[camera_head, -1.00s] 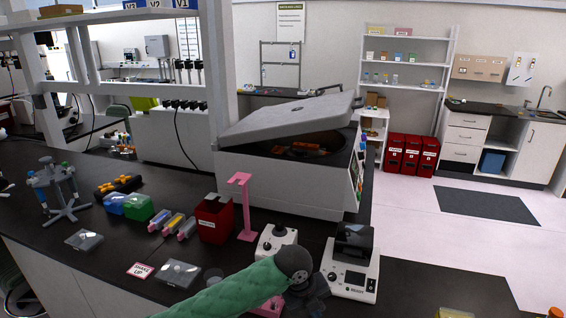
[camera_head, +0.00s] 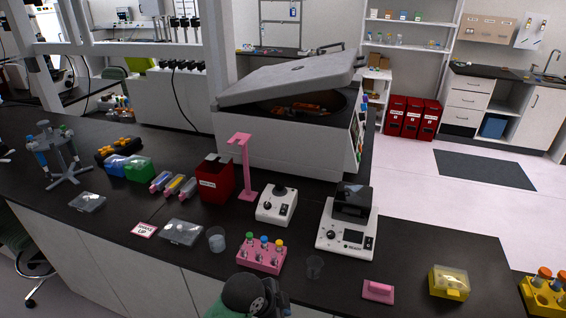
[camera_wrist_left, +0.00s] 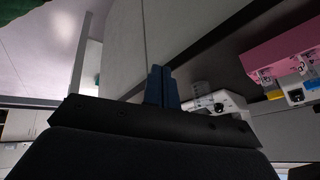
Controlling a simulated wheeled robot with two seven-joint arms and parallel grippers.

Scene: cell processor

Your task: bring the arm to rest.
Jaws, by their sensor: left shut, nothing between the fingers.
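In the head view only a dark and grey part of my left arm, with a bit of its green sleeve, shows at the bottom middle, in front of the bench edge. In the left wrist view my left gripper (camera_wrist_left: 162,88) has its two blue fingers together with nothing between them. It is apart from the bench and from everything on it. My right gripper is in neither view.
The black bench (camera_head: 420,262) holds a pink tube rack (camera_head: 262,260), a clear cup (camera_head: 216,240), a white device (camera_head: 347,235), a pink block (camera_head: 378,291) and a yellow box (camera_head: 449,282). An open-lidded centrifuge (camera_head: 285,140) stands behind. A yellow rack (camera_head: 545,296) is at far right.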

